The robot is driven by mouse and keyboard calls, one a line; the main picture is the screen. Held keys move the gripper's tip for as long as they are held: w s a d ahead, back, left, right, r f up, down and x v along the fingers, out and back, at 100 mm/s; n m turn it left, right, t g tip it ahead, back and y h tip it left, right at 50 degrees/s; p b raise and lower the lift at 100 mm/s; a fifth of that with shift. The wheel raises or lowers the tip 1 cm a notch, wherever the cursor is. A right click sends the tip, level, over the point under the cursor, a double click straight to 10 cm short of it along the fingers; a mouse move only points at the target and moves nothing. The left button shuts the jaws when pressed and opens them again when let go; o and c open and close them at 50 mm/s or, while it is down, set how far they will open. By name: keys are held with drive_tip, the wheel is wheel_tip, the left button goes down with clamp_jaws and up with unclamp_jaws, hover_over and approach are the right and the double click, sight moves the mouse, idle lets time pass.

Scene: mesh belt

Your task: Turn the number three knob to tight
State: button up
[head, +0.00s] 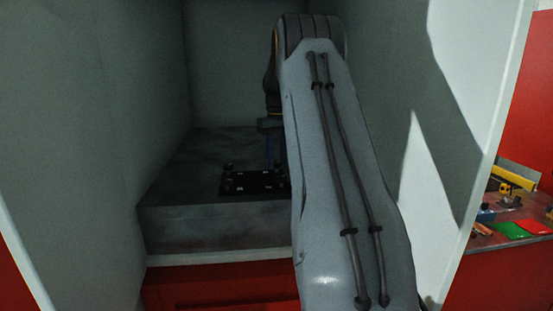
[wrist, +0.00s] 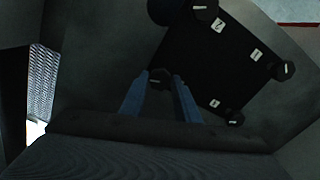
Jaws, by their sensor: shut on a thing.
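A black panel (head: 240,184) with small white labels lies on the grey block in the head view; it also shows in the wrist view (wrist: 200,60). Labels reading 2 (wrist: 218,25) and 1 (wrist: 256,54) are visible, and another label (wrist: 214,103) is too small to read. Black knobs sit at its corners: one near the 2 (wrist: 204,8), one near the 1 (wrist: 285,70), one at lower right (wrist: 235,118). My gripper (wrist: 158,88) has its blue fingers closed around the left corner knob (wrist: 158,77). That knob's number cannot be read.
The grey block (head: 200,222) stands in an enclosure with pale walls left (head: 90,110) and right. My arm hides the block's right part. A side bench (head: 500,240) with tools and red and green pieces is at far right.

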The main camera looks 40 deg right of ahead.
sight(277, 162)
drive_tip(key=shift+m, duration=0.4)
drive_tip(key=m+b, duration=0.1)
drive_tip(key=m, duration=0.3)
drive_tip(key=shift+m, duration=0.3)
drive_tip(key=m, duration=0.4)
drive_tip(key=shift+r+m+b, duration=0.1)
drive_tip(key=shift+m+b, duration=0.2)
drive_tip(key=o, duration=1.1)
drive_tip(key=shift+c, duration=0.2)
drive_tip(key=shift+r+b, duration=1.4)
drive_tip(key=shift+r, duration=2.5)
